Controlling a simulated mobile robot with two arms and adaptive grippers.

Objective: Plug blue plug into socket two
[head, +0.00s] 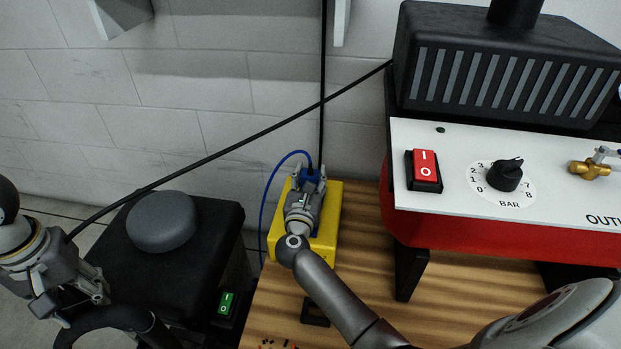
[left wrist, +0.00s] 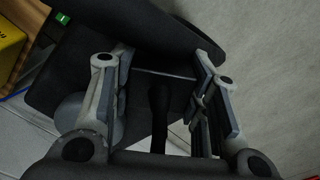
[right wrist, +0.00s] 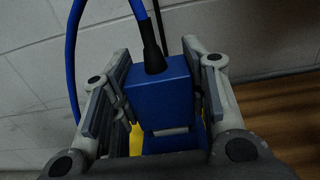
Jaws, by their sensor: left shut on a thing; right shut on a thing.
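The blue plug (right wrist: 162,95) has a black strain relief and a blue cable on top. My right gripper (right wrist: 160,110) is shut on it. In the head view, the blue plug (head: 312,175) and my right gripper (head: 306,190) are over the back of the yellow box (head: 327,225). The gripper hides much of the box top, and I cannot make out the socket numbers or whether the plug is seated. My left gripper (head: 85,292) is at the far left, beside the black machine, shut on a black part (left wrist: 158,115) seen between its fingers in the left wrist view.
The blue cable (head: 266,195) loops left of the yellow box. A black machine with a grey round cap (head: 162,228) and green switch (head: 225,303) stands left. A red and white compressor panel (head: 460,180) stands right. Bare wooden tabletop (head: 365,225) lies between. Black cables cross the wall.

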